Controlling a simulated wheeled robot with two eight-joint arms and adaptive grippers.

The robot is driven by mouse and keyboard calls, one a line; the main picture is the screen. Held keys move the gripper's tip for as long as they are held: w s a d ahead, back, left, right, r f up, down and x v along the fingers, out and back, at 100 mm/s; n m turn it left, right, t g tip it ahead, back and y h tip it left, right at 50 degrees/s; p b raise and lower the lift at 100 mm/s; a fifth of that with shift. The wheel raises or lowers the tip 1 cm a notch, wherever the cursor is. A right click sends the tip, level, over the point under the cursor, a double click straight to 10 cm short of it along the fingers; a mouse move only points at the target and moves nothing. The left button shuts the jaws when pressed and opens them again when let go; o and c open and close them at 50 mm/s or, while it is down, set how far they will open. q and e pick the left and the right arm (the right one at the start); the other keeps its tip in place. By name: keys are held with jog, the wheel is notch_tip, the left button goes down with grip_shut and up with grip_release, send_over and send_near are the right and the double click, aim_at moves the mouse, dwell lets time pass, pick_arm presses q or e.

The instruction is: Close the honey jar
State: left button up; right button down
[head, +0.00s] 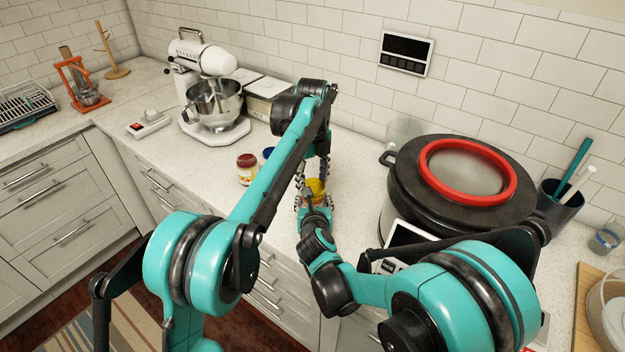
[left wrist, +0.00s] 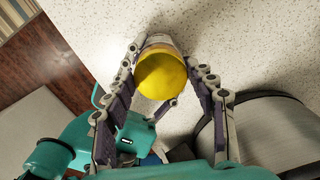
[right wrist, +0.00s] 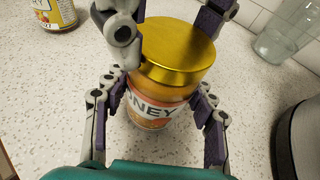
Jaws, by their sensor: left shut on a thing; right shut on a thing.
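The honey jar (right wrist: 150,108) stands upright on the counter, with "ONEY" readable on its label in the right wrist view. Its gold-yellow lid (right wrist: 178,50) sits over the jar's mouth and also shows in the left wrist view (left wrist: 161,75) and the head view (head: 316,186). I cannot tell how tightly it is seated. My left gripper (head: 314,178) comes from above, shut on the lid, with a finger on either side. My right gripper (right wrist: 158,110) is shut around the jar's body from the front. The fingers hide much of the jar in the head view.
Another jar with a dark red lid (head: 246,168) stands to the left, near a blue-lidded one (head: 268,153). A large black pot (head: 440,215) stands close on the right. A stand mixer (head: 212,100) is at the back left. A clear glass (right wrist: 290,30) stands behind.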

pick_arm(q)
jog(key=m, duration=0.9)
jog(key=shift+d+m, duration=0.1)
jog(key=shift+m, duration=0.3)
jog(key=o, duration=0.7)
jog(key=shift+r, duration=2.25)
